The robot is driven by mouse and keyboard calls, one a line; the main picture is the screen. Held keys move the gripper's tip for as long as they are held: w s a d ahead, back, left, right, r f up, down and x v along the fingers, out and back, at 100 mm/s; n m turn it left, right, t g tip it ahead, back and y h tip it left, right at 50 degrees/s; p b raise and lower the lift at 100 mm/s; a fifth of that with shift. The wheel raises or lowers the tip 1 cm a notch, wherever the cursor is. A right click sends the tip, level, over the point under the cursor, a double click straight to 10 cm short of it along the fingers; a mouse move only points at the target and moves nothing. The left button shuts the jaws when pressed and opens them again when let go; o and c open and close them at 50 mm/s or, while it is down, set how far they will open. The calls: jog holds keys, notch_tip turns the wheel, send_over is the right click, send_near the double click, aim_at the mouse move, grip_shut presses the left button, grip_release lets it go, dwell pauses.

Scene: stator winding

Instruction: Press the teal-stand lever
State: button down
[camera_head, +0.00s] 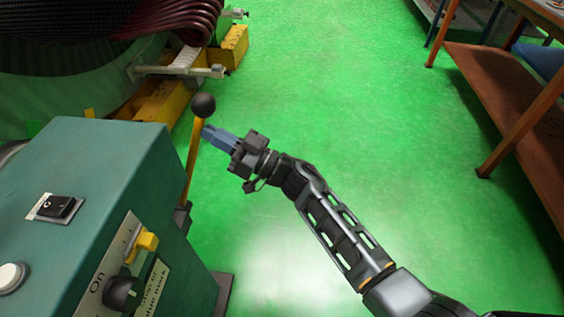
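The teal stand (105,160) fills the lower left of the head view. A lever with a yellow rod (192,160) and a black ball knob (203,105) rises nearly upright at its right side, leaning slightly right. My gripper (207,133) points left at the lever, with its bluish fingers just right of the rod and a little below the knob. I cannot tell whether the fingers touch the rod. The fingers look close together, but the gap between them is not clear. The lever's foot (183,215) is partly hidden by the stand.
The stand carries a black rocker switch (58,207), a white button (10,276), a yellow switch (147,241) and a black knob (121,293). A large wound stator (75,60) with yellow blocks (235,45) is behind. A brown table (500,80) stands right. Green floor between is clear.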

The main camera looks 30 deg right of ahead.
aim_at(199, 128)
jog(key=shift+g+h, duration=0.5)
jog(key=w+a+r+p, duration=0.1)
jog(key=a+p, duration=0.1)
jog(key=w+a+r+p, duration=0.1)
jog(key=p, duration=0.1)
jog(key=shift+w+a+r, duration=0.3)
jog(key=shift+w+a+n+p, duration=0.3)
jog(key=shift+w+a+p, duration=0.25)
jog(key=shift+a+p, duration=0.25)
